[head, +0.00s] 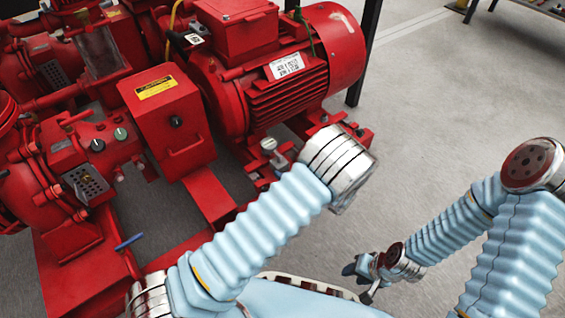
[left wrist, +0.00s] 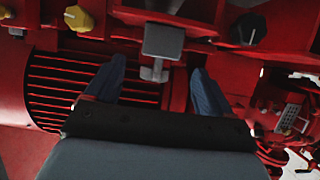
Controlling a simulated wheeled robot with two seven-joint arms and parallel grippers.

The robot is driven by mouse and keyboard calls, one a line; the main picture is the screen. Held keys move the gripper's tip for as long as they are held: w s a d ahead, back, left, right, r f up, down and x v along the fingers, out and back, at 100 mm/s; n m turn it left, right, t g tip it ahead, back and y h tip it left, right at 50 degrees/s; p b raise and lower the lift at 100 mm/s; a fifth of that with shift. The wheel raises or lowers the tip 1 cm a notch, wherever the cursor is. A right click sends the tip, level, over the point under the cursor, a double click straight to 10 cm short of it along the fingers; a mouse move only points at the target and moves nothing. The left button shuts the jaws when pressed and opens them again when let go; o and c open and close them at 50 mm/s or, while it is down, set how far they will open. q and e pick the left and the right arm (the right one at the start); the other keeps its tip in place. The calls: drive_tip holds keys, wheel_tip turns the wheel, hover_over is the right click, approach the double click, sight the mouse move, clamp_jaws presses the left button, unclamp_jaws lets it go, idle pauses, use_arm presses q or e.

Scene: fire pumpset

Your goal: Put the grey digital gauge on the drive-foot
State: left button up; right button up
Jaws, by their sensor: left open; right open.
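In the left wrist view, a grey block with a short T-shaped stem (left wrist: 163,41), which looks like the grey digital gauge, stands against red metal. My left gripper (left wrist: 157,84) is open. Its two blue-grey fingers are spread on either side below the block, with nothing visibly held. The drive-foot is not clearly identifiable. My right gripper (head: 358,270) is open, low and away from the pumpset.
A blue handle (head: 129,241) lies on the red base frame. In the left wrist view, a yellow knob (left wrist: 78,18) shows nearby. The grey floor (head: 450,110) at right is clear.

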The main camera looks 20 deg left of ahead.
use_arm(q)
drive_tip(key=v, duration=0.5)
drive_tip(key=shift+s+d, duration=0.15)
